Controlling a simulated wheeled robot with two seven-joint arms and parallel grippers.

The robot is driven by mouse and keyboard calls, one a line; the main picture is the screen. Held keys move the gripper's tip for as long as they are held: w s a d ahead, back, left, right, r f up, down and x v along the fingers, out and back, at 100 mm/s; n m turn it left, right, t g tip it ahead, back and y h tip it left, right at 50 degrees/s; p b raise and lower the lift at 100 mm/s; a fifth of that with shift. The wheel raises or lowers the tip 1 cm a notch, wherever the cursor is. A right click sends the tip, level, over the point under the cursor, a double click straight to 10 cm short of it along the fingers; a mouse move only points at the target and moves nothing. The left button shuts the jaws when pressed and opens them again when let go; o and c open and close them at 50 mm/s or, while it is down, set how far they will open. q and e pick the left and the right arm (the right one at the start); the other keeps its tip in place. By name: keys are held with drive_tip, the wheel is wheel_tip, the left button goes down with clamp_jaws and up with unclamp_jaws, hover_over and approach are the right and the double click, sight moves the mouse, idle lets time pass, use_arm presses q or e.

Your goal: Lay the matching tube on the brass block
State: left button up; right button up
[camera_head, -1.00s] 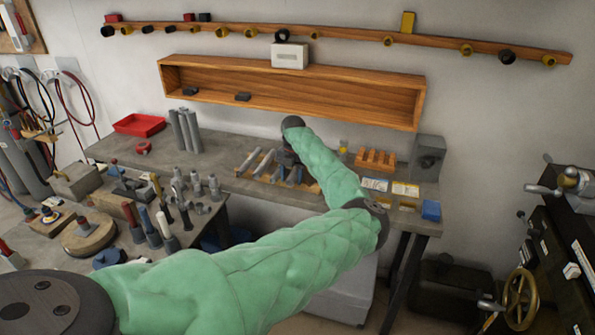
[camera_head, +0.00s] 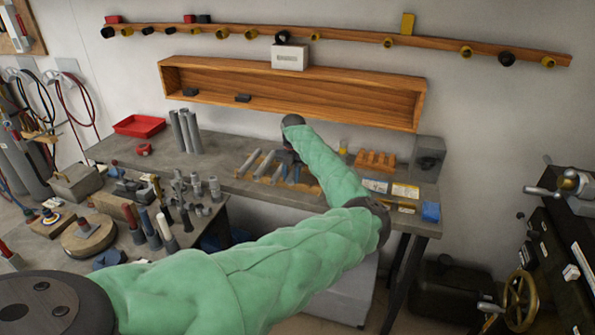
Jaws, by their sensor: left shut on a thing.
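Several grey tubes lie side by side on a wooden board on the far bench; one is the leftmost tube (camera_head: 247,163) and another lies beside it (camera_head: 264,164). My left gripper (camera_head: 287,160) points down at the right end of this row, partly hidden behind my own green arm. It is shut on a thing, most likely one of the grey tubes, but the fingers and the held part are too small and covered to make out. I cannot pick out the brass block for sure; a small golden block (camera_head: 407,209) sits at the bench's front right. My right gripper is not in view.
A wooden rack (camera_head: 376,160), a grey machine box (camera_head: 428,155) and a blue box (camera_head: 431,211) stand on the right. Upright grey cylinders (camera_head: 186,132) and a red tray (camera_head: 139,126) stand on the left. A long wooden shelf (camera_head: 300,95) hangs above the bench.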

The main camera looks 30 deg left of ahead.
use_arm(q)
drive_tip(key=shift+r+p, duration=0.95)
drive_tip(key=shift+r, duration=2.95)
wheel_tip(320, 180, down, 9)
drive_tip(key=shift+b, duration=1.25)
drive_tip(key=shift+r, duration=0.15)
